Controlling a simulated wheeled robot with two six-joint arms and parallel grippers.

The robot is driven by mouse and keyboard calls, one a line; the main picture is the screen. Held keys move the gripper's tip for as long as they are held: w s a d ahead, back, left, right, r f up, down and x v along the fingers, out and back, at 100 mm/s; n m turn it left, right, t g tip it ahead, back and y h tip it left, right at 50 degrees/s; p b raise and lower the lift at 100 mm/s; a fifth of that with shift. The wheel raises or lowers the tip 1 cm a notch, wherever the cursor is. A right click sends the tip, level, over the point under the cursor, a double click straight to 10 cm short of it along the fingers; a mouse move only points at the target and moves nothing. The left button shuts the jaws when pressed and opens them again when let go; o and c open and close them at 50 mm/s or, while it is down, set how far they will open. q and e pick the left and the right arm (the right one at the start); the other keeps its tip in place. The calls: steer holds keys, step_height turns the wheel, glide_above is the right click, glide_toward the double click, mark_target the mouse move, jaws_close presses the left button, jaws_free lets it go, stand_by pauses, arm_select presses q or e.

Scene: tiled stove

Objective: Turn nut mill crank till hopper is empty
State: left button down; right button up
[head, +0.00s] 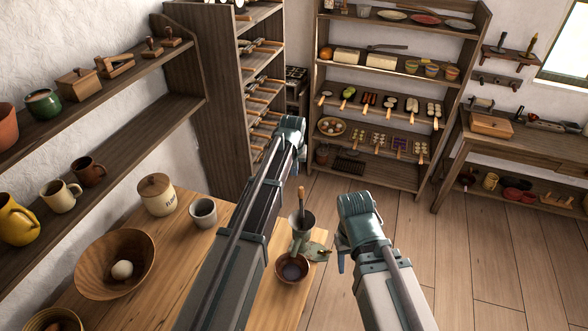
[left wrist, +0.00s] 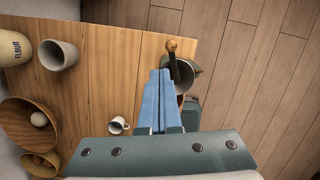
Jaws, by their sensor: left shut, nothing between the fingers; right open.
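The nut mill (head: 315,249) stands at the table's right edge, with a grey hopper (head: 303,224) on top. Its crank has a wooden knob (head: 301,191), which also shows in the left wrist view (left wrist: 172,45). A dark brown bowl (head: 292,268) sits at the foot of the mill. The hopper's contents cannot be made out. My left gripper (head: 301,164) points down above the mill; its blue fingers (left wrist: 165,73) are shut and empty, close to the crank in the picture. Contact cannot be judged. My right gripper (head: 341,259) is open and empty, right of the mill.
Shelves line the left wall and back. Floor (head: 480,240) to the right is clear.

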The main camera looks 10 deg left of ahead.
arm_select(q)
steer(key=a+f+n+h+b, duration=0.2)
steer(key=a+n, duration=0.2)
steer(key=n, duration=0.7)
steer(key=a+f+n+h+b, duration=0.2)
steer(key=a+n+b, duration=0.1)
steer(key=n, duration=0.8)
steer(key=shift+s+a+n+g, duration=0.3)
steer(key=shift+s+a+g, duration=0.1)
steer(key=shift+a, duration=0.2)
steer(key=b, duration=0.9)
glide_above(301, 208)
steer(key=w+a, duration=0.4)
step_height(301, 208, down, 10)
steer(key=shift+s+r, duration=0.15)
steer(key=shift+r, duration=0.1)
steer(key=shift+a, duration=0.1)
steer(key=shift+w+d+m, duration=0.2)
steer(key=shift+m, duration=0.2)
